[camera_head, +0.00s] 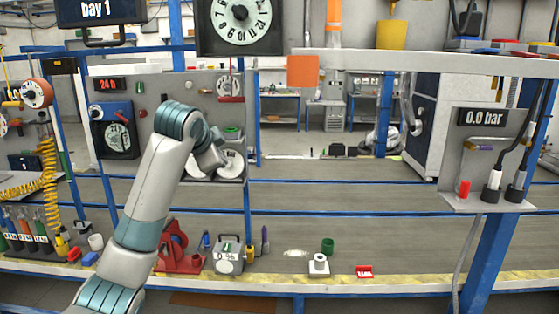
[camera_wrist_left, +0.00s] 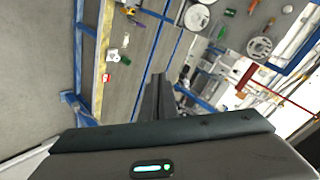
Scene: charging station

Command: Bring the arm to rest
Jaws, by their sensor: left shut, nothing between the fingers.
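My left arm (camera_head: 150,195) comes in from the lower left in the head view. It rises, bends at a teal joint and turns toward a grey panel, above the bench. Its hand points away from the camera there, and its fingers cannot be made out. In the left wrist view my left gripper (camera_wrist_left: 158,78) shows two dark fingers pressed together with nothing between them. The fingers stand out over open space, apart from the bench objects. My right arm and gripper are in neither view.
A gauge post (camera_head: 487,150) with black plugs stands at right. The bench's middle right is mostly clear.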

